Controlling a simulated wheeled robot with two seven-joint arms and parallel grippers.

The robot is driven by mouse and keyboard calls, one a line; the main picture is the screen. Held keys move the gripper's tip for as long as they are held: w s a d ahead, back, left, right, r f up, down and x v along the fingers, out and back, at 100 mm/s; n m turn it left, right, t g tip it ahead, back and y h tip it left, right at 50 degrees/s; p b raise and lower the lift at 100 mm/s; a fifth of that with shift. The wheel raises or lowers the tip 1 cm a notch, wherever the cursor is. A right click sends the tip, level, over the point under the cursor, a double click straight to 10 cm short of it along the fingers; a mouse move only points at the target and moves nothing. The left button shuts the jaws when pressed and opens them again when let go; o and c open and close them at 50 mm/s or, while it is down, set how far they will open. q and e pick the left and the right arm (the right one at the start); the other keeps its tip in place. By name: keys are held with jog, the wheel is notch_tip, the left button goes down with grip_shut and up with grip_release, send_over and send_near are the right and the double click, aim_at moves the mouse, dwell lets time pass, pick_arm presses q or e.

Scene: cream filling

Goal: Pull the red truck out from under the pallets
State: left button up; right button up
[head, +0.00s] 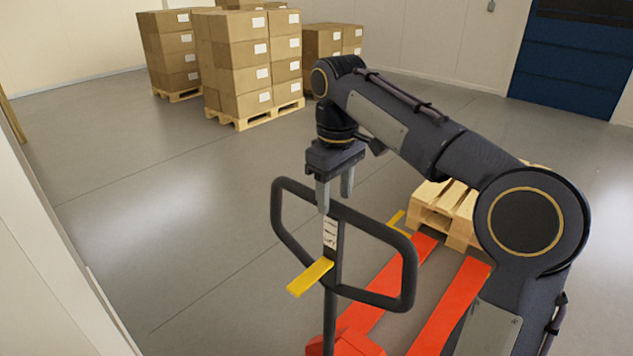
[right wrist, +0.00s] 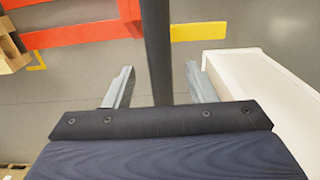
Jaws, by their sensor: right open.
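The red pallet truck (head: 362,318) stands at the lower middle of the head view, its two forks running up and right towards a wooden pallet (head: 432,206). How far the forks reach under it is hard to see. The truck's black loop handle (head: 408,275) has a yellow lever (head: 310,277). My right gripper (head: 336,200) points down at the handle's top bar, its fingers open. In the right wrist view a dark bar of the handle (right wrist: 158,45) shows between the two spread fingers (right wrist: 160,88). My left gripper is not in view.
Stacks of cardboard boxes (head: 238,70) stand on pallets at the back. A dark blue door (head: 570,65) is at the back right. A pale wall or panel (head: 50,250) borders the left. The grey floor (head: 170,190) between is clear.

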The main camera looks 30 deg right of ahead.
aim_at(334, 224)
jog(key=shift+f, duration=3.8)
grip_shut()
